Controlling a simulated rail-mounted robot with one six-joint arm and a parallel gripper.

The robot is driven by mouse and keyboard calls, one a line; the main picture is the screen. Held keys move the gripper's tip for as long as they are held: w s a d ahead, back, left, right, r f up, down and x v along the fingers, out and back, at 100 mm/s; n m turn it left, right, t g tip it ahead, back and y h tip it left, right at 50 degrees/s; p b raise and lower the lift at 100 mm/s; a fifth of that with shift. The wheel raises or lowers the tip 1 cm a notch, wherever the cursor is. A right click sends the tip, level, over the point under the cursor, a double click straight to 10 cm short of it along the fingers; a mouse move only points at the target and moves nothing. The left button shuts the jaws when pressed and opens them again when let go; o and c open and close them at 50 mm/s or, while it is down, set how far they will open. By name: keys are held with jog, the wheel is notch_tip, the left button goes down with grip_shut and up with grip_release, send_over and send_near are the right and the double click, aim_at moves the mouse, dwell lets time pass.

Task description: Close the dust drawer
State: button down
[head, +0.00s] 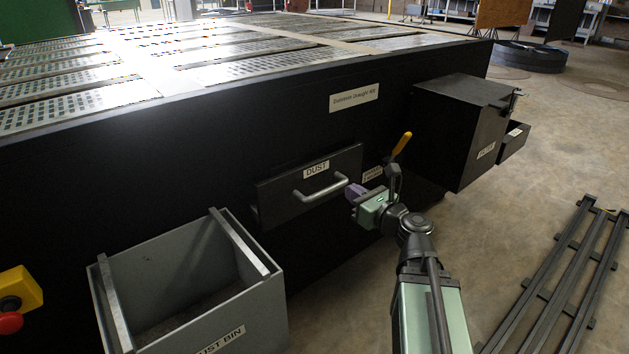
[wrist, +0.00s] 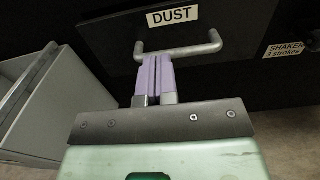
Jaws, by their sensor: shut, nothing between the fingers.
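The dust drawer (head: 285,207) has a dark front with a DUST label and a pale bar handle (head: 322,188). It sits in the black side of the long table and seems to stand a little proud of it; how far is hard to tell. The drawer front (wrist: 115,38) and handle (wrist: 207,48) also show in the wrist view. My gripper (head: 352,191) is shut and empty, at the right end of the handle in the head view. In the wrist view its purple fingers (wrist: 158,58) end at the handle bar; whether they touch it is unclear.
A grey open dust bin (head: 262,293) stands left of the drawer. A yellow-handled lever (head: 402,143) rises just behind my gripper, near the shaker label (wrist: 285,48). A black box (head: 460,130) juts out at right. Steel rails (head: 560,270) lie on the floor.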

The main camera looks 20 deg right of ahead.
jog(key=x, duration=1.4)
jog(key=shift+x, duration=1.35)
jog(key=shift+s, duration=0.1)
jog(key=v, duration=1.4)
send_near(348, 152)
jog(key=x, duration=1)
jog(key=shift+a, duration=0.1)
